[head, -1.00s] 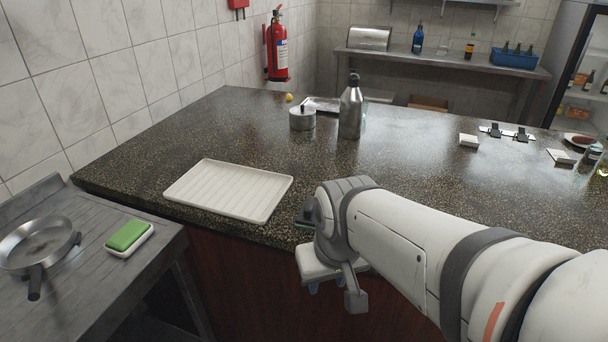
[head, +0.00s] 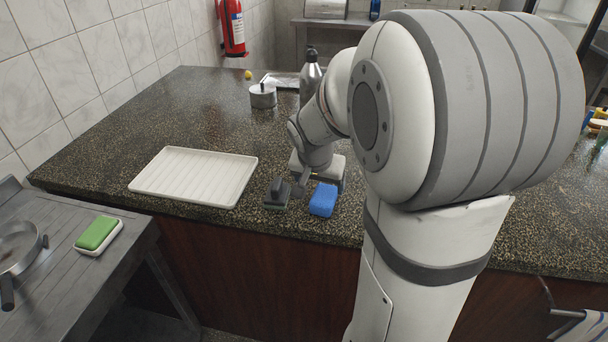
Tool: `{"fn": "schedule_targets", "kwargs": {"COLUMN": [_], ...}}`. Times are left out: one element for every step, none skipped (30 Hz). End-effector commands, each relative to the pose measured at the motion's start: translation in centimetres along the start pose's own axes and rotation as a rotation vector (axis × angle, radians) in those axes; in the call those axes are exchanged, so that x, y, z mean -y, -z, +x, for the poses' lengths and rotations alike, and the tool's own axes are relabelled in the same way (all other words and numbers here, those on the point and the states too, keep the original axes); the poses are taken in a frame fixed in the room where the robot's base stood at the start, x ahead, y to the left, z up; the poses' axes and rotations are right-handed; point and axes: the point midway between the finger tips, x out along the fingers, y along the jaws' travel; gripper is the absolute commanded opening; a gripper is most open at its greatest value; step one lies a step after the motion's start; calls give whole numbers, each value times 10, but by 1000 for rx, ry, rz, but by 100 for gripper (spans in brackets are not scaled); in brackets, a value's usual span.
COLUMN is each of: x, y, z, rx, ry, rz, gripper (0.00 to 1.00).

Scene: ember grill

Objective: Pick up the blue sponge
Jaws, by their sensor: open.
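The blue sponge (head: 323,200) lies on the dark speckled counter (head: 120,150), close to its front edge. My gripper (head: 319,181) is just behind the sponge in the head view, low over the counter, and is open with nothing seen in it. Its fingertips are small and partly hidden. I cannot tell whether it touches the sponge.
A dark grey scrubber with a handle (head: 277,193) sits just left of the sponge. A white ribbed tray (head: 195,177) lies further left. A pot (head: 262,96) and a steel bottle (head: 310,75) stand behind. A green-and-white sponge (head: 97,234) and a pan (head: 18,245) are on the side table.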

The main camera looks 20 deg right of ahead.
Motion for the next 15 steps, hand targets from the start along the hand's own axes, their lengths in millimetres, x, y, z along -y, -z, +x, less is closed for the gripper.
{"fn": "schedule_targets", "kwargs": {"x": [0,-1,-1,-1,-1,-1,-2,-2,-2,-3,-4,-5,-5,-5,-5], "y": [1,1,1,1,1,1,1,1,1,1,2,2,2,2,2], "z": [6,10,15,18,21,25,28,31,35,39,44,50,54,59,64], "rx": [3,2,2,2,2,2,2,3,3,4,4,4,4,4,3], "ry": [-3,-3,-3,-3,-3,-2,-2,-2,-2,-3,-3,-3,-2,-2,-2], "rz": [6,6,6,5,5,5,6,6,5,4,3,4,4,3,3], "gripper": [78,78,78,78,78,78,78,78,78,78,78,78,78,78,78]}}
